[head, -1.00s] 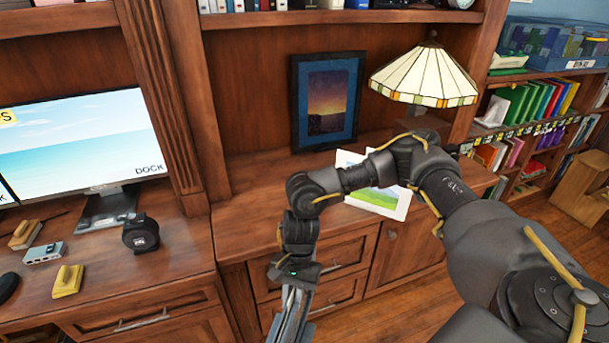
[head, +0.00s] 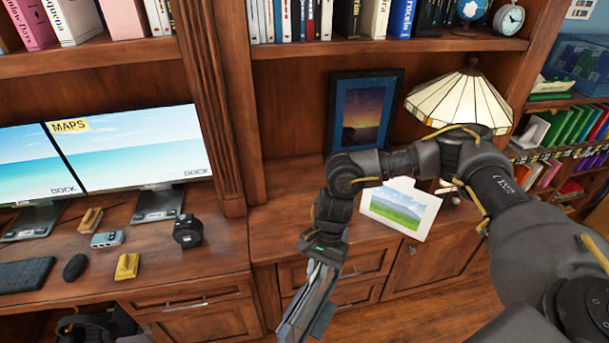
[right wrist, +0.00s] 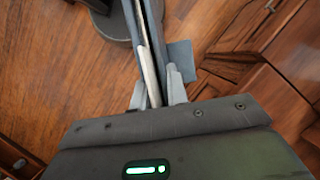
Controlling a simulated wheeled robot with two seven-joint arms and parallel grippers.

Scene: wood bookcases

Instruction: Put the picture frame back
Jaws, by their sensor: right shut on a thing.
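My right gripper (head: 322,262) is shut on a thin, flat, grey thing (head: 302,306), seen nearly edge-on. It looks like a picture frame, but its face does not show. It hangs in front of the cabinet drawers, below the top. In the right wrist view the fingers (right wrist: 158,72) pinch its edge, and a small flap (right wrist: 181,60) sticks out to one side. A dark frame with a sunset picture (head: 364,112) leans upright at the back of the cabinet top. A white frame with a green landscape (head: 401,208) stands near the front edge. My left gripper is out of view.
A stained-glass lamp (head: 462,98) stands right of the dark frame. My right arm passes in front of the cabinet top (head: 285,180), which is bare at its left. A desk with monitors (head: 140,150) is at left. Books and a clock (head: 509,19) fill the shelf above.

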